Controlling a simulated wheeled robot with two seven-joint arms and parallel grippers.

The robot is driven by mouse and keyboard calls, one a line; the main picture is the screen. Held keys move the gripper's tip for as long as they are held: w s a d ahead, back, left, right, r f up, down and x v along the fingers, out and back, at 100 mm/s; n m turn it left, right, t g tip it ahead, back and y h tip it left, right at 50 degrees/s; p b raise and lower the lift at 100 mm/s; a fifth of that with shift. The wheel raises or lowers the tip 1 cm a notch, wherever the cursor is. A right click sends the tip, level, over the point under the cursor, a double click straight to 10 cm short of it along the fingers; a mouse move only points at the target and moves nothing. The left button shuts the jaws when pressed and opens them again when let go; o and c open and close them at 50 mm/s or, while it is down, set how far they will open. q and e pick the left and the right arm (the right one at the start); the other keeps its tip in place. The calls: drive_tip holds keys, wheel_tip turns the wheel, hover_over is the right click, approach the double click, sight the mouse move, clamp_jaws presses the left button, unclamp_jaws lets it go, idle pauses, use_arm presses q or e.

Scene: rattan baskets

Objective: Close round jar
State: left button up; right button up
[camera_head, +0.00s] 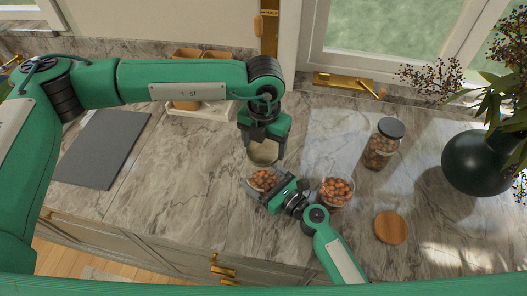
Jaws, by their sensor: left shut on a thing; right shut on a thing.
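A round glass jar (262,180) of brown nuts stands on the marble counter, its nuts showing from above. My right gripper (270,193) is shut on the jar's near right side. My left gripper (263,142) is above and behind the jar, pointing down. It is shut on a pale round lid (263,154), which is held just above the far side of the jar, apart from it as far as I can tell. The gripper hides the lid's top.
A second nut jar (336,193) stands close right of my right gripper. A taller dark-lidded jar (381,150), a round wooden disc (390,228) and a black vase (477,163) are farther right. A grey board (103,150) lies left; the counter between is clear.

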sight(263, 177)
use_arm(q)
drive_tip(key=shift+f, duration=1.2)
drive_tip(key=shift+f, duration=0.9)
drive_tip(key=shift+f, duration=0.55)
